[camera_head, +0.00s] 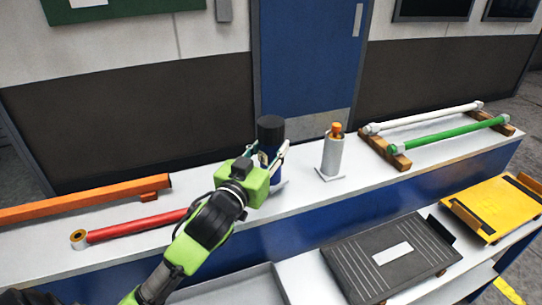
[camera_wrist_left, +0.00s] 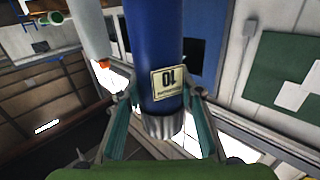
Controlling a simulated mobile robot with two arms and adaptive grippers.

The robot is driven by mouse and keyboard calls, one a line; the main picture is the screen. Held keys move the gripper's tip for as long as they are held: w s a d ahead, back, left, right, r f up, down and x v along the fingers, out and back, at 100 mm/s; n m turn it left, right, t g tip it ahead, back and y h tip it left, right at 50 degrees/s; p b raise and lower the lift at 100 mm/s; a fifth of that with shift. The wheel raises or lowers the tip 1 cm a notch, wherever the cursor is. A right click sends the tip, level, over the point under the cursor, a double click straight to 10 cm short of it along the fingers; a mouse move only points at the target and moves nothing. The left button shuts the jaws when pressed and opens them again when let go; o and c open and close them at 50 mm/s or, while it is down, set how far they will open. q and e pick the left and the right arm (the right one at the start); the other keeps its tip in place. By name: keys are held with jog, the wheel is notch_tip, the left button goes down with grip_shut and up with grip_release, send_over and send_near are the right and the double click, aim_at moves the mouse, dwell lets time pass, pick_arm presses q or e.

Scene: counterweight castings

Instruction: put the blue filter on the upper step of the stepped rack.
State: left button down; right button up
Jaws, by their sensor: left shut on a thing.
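The blue filter (camera_head: 264,158) is a dark blue upright cylinder with a black top. My left gripper (camera_head: 267,150) is shut on it from the near side, one finger on each side. In the left wrist view the blue filter (camera_wrist_left: 153,40) fills the middle, with a pale label and a ribbed metallic end, between the fingers of my left gripper (camera_wrist_left: 160,118). The stepped rack has a long white upper step (camera_head: 225,180) with a blue front and a lower step (camera_head: 300,275). The filter is over the upper step; its base is partly hidden, so I cannot tell whether it touches. My right gripper is out of view.
A grey cylinder with an orange top (camera_head: 332,155) stands right of the filter. A red bar (camera_head: 137,227) and an orange beam (camera_head: 80,204) lie left. White and green bars (camera_head: 440,140) lie far right. A dark tray (camera_head: 385,262) and a yellow tray (camera_head: 495,208) sit lower.

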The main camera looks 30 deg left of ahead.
pick_arm(q)
jog(key=shift+s+d+f, duration=0.1)
jog(key=shift+f, duration=0.85)
jog(key=shift+f, duration=0.15)
jog(key=c, duration=1.4)
grip_release()
jog(key=shift+f, duration=0.1)
jog(key=shift+c, duration=0.2)
